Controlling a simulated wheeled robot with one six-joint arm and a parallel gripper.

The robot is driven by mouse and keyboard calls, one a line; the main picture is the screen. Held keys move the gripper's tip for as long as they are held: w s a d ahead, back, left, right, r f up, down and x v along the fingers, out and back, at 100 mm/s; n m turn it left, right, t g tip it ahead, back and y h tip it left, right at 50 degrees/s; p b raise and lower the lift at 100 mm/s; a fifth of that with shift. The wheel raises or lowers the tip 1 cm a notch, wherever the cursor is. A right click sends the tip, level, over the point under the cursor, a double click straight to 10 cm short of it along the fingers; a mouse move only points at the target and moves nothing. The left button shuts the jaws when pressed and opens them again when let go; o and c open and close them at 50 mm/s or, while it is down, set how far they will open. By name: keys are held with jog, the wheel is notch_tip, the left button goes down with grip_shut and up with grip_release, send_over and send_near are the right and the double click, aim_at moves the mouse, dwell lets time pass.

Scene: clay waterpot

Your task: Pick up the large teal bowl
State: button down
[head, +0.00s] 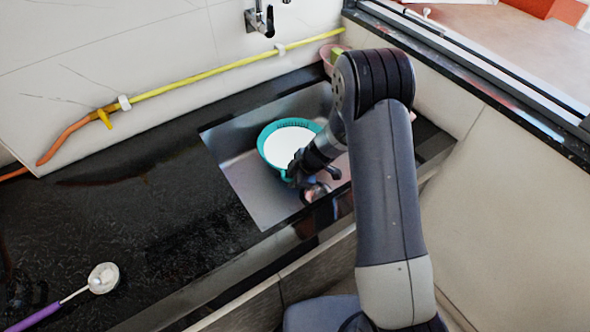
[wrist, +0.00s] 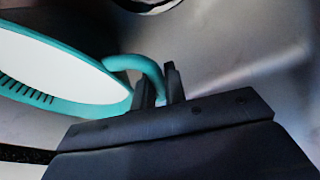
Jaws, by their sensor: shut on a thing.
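The large teal bowl (head: 262,144) has a teal rim and a white inside. In the head view it is in the sink, left of my gripper. In the wrist view the bowl (wrist: 98,72) fills the left side, and a teal loop handle curves from its rim to my gripper (wrist: 160,88). The fingers are shut on this handle, one on each side of it. In the head view my gripper (head: 291,176) is at the bowl's near right edge, and my arm hides part of the right side. I cannot tell whether the bowl touches the sink floor.
The steel sink (head: 248,195) is set in a black counter (head: 130,230). A faucet (head: 262,20) and a yellow hose (head: 200,82) are on the back wall. A ladle with a purple handle (head: 35,317) lies at the lower left. The counter's middle is clear.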

notch_tip(320, 180, up, 18)
dwell(0.5)
dwell(0.3)
